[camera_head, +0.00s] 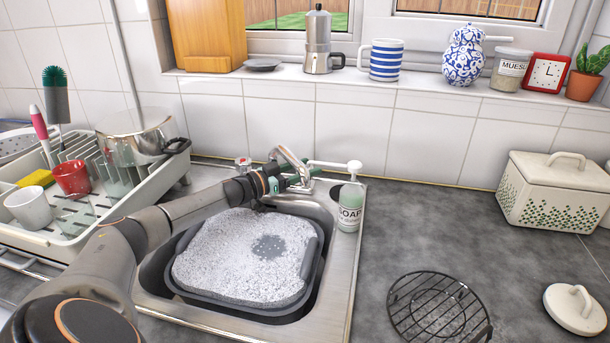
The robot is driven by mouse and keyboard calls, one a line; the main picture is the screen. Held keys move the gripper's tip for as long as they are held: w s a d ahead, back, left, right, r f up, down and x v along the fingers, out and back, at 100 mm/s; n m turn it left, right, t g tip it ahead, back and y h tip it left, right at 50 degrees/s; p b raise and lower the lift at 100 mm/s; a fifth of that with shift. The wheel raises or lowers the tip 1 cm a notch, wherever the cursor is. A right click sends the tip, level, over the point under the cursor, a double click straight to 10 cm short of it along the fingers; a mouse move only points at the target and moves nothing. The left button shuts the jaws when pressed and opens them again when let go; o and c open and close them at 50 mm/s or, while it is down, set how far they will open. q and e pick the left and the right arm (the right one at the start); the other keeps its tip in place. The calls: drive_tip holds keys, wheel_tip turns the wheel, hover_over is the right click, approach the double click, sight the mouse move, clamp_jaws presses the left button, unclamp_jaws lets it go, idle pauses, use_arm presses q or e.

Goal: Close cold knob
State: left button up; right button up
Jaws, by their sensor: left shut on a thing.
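The tap (290,157) stands behind the sink, its metal spout bent over the basin side. A knob with a red mark (243,163) is at the left of the tap. My left arm comes in from the lower left across the sink. My left gripper (297,180) is at the right side of the tap, shut on what appears to be the cold knob. The gripper mostly hides that knob, so its turn angle cannot be seen. My right gripper is not in view.
A grey tub of foamy water (310,262) sits in the sink. A soap bottle (349,208) stands close right of the gripper. A dish rack (88,235) with a pot (135,140) is at left.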

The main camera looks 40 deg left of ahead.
use_arm(q)
drive_tip(key=shift+h, duration=0.3)
drive_tip(key=o, duration=1.4)
drive_tip(key=shift+c, duration=0.2)
